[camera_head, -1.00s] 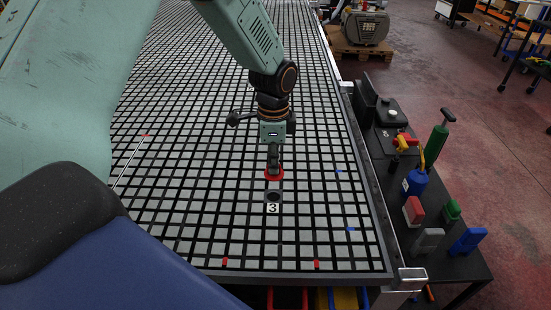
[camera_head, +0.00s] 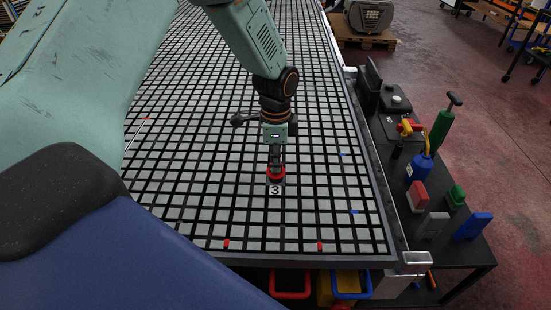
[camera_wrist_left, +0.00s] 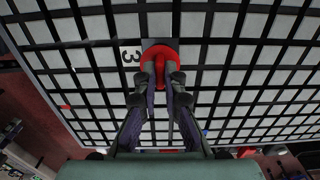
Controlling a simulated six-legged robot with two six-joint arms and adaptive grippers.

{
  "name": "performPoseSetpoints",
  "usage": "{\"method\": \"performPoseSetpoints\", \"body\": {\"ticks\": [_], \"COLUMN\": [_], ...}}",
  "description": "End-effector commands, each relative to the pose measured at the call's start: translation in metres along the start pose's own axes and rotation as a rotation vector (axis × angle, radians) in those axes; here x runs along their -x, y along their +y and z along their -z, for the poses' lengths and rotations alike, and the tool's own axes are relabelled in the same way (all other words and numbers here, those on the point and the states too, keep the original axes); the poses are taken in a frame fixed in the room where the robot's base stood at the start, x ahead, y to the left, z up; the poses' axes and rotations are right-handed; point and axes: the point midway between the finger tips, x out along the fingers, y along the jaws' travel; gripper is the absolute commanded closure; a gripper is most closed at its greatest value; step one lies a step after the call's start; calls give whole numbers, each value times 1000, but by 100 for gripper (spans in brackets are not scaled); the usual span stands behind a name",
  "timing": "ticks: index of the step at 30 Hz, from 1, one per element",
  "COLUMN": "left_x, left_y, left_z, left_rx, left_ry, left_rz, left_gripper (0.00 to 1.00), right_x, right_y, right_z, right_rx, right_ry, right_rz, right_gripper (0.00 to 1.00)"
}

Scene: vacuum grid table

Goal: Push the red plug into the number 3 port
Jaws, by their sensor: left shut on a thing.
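The red plug (camera_head: 276,174) is a round red piece held in my left gripper (camera_head: 275,158), just behind the white number 3 label (camera_head: 275,190) on the grid table. The plug covers the place of the port, whose opening is hidden; I cannot tell how deep it sits. In the left wrist view, my left gripper (camera_wrist_left: 162,76) is shut on the middle of the red plug (camera_wrist_left: 155,50). The number 3 label (camera_wrist_left: 130,56) is beside it on the left. My right gripper is in neither view.
The grid table (camera_head: 225,198) is mostly clear, with small red and blue marks. A black side table on the right holds a green cylinder (camera_head: 440,132), a blue bottle (camera_head: 419,168) and several colored blocks. Red and blue bins (camera_head: 350,284) sit below the table's front edge.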

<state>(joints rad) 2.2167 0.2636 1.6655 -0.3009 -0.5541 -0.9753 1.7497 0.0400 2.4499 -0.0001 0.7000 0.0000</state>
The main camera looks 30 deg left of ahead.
Motion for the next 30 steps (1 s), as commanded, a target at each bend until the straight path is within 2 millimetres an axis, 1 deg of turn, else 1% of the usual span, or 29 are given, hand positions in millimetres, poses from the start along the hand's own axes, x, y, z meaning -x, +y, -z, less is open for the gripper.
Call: {"method": "performPoseSetpoints", "body": {"ticks": [11,22,30], "left_x": [0,0,-1], "left_y": [0,1,1], "left_z": [0,0,0], "left_rx": [0,0,0], "left_ry": [0,-1,0], "left_rz": [0,-1,0], "left_gripper": [100,100,100], "right_x": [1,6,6], "right_y": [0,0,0], "right_z": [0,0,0], "right_rx": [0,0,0], "right_ry": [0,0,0], "right_rz": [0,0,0], "right_gripper": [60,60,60]}}
